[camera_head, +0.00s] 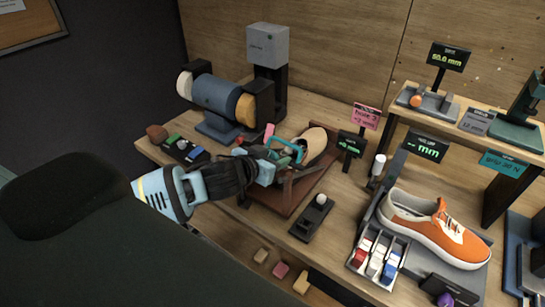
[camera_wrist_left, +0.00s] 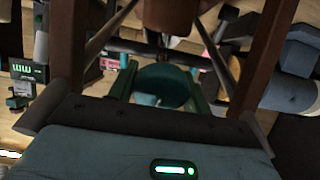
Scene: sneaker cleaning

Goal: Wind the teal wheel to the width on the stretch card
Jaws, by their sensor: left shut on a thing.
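The teal wheel (camera_head: 285,152) is at the front of a wooden stretcher stand (camera_head: 270,193) that holds a tan shoe (camera_head: 313,145). My left gripper (camera_head: 268,168) reaches in from the left and is shut on the wheel; its fingers partly hide it. In the left wrist view the teal wheel (camera_wrist_left: 165,84) sits in front of the palm. The pink stretch card (camera_head: 366,116) stands behind the stretcher, with readable text like "hole 3" and "+2 mm". A small dark display (camera_head: 351,144) beside the stand shows a green mm reading too small to read surely. My right gripper is not in view.
A blue grinder (camera_head: 216,105) stands behind left, a tray of small items (camera_head: 186,150) before it. An orange sneaker (camera_head: 435,228) is on a gauge at right, its display (camera_head: 427,147) showing "– mm". A dark block with a white ball (camera_head: 312,217) stands right of the stretcher.

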